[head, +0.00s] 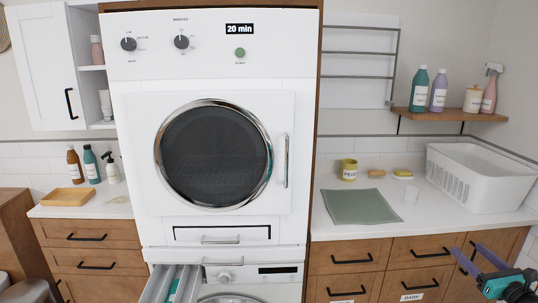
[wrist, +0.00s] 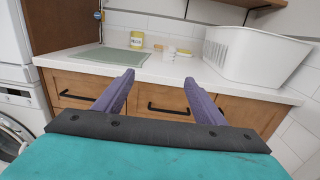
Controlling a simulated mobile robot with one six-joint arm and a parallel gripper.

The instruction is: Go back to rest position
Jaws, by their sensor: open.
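My gripper (head: 482,262) is at the lower right of the head view, in front of the wooden drawers under the right counter. In the wrist view my gripper (wrist: 160,90) has its two purple fingers spread apart, with nothing between them. The fingers point toward the counter front and its drawers (wrist: 172,102). The gripper touches nothing that I can see.
A white dryer (head: 210,150) with its door shut stands above a washer, whose detergent drawer (head: 172,284) is pulled out. The right counter holds a grey-green mat (head: 360,206), a yellow jar (head: 348,170) and a white basket (head: 470,180). A shelf (head: 450,115) with bottles hangs above.

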